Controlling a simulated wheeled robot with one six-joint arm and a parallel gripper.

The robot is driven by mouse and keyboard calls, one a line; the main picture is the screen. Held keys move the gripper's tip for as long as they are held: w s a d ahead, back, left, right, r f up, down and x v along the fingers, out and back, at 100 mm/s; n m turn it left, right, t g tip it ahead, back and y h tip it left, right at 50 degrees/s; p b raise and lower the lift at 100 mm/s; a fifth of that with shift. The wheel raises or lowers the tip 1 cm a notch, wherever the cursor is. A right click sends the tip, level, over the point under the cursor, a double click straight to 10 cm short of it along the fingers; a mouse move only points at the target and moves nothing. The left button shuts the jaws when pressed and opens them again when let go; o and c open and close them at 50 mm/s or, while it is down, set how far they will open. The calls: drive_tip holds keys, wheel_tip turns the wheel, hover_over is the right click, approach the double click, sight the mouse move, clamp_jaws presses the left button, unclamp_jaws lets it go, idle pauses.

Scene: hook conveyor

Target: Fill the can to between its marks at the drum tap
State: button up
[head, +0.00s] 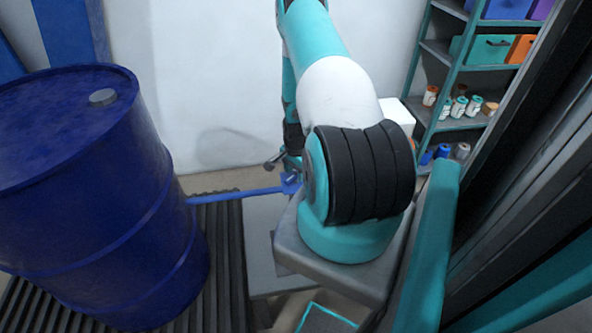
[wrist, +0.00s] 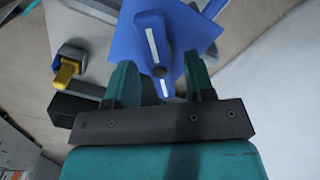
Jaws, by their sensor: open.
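The blue drum (head: 95,200) stands at the left in the head view. A blue pipe (head: 235,194) runs right from it to a small blue plate (head: 291,184), partly hidden by my arm. In the wrist view my gripper (wrist: 158,72) is open, with its two teal fingers apart. A blue lever-like part with a white stripe (wrist: 150,30) lies between and beyond the fingers, over a blue square plate (wrist: 195,32). It looks like the tap, and I cannot tell whether a finger touches it. I cannot make out the can or its marks.
The drum rests on a dark slatted base (head: 228,255). A shelf unit (head: 465,125) with jars and bins stands at the back right. A yellow and grey part (wrist: 67,70) is left of the fingers in the wrist view. A pale wall (head: 205,70) is behind.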

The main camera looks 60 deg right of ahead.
drive_tip(key=shift+f, duration=0.15)
clamp_jaws()
drive_tip(key=shift+m, duration=0.3)
drive_tip(key=m+b, duration=0.2)
drive_tip(key=m, duration=0.1)
drive_tip(key=shift+m+b, duration=0.85)
drive_tip(key=shift+m, duration=0.75)
unclamp_jaws()
